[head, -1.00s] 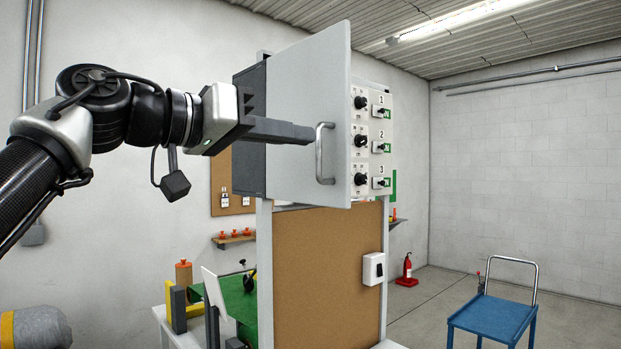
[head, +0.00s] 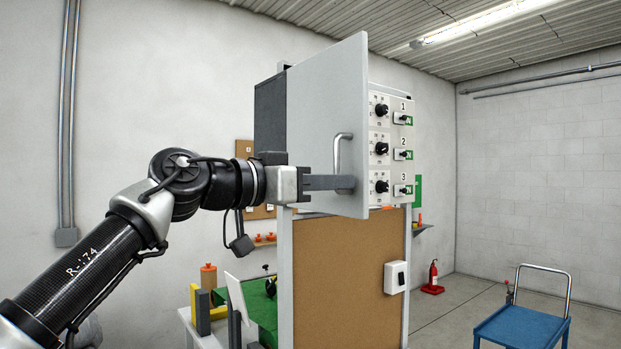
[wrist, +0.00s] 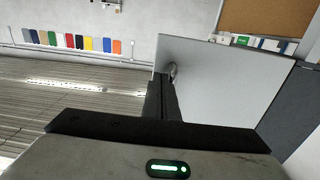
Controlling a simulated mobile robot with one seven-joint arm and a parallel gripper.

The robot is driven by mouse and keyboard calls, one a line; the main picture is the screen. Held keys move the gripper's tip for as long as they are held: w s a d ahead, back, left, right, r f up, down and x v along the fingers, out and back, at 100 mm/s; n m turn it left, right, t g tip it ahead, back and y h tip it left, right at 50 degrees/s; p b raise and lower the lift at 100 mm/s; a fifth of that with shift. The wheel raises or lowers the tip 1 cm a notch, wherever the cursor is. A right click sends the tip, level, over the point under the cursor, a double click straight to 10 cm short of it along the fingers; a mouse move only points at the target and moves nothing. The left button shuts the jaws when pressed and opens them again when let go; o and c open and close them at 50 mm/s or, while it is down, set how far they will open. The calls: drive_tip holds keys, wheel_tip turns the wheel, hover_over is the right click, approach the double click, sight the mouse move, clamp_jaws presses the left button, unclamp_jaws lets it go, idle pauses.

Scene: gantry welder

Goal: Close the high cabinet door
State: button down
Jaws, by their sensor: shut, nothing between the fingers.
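The high cabinet door (head: 325,110) is a pale grey panel, standing wide open toward me in the head view. Its metal bar handle (head: 338,155) is near the free edge. The dark grey cabinet side (head: 270,115) shows behind it. My gripper (head: 350,184) is shut and empty, its fingertips at the lower end of the handle and close to the door's face. I cannot tell whether they touch. In the wrist view the shut fingers (wrist: 160,90) point along the door (wrist: 225,80), with the handle (wrist: 173,70) just beyond their tips.
A panel with three numbered knobs and switches (head: 390,145) is right of the door. Below are a cork board (head: 345,260) and a white switch box (head: 396,277).

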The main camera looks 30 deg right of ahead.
drive_tip(key=shift+d, duration=0.85)
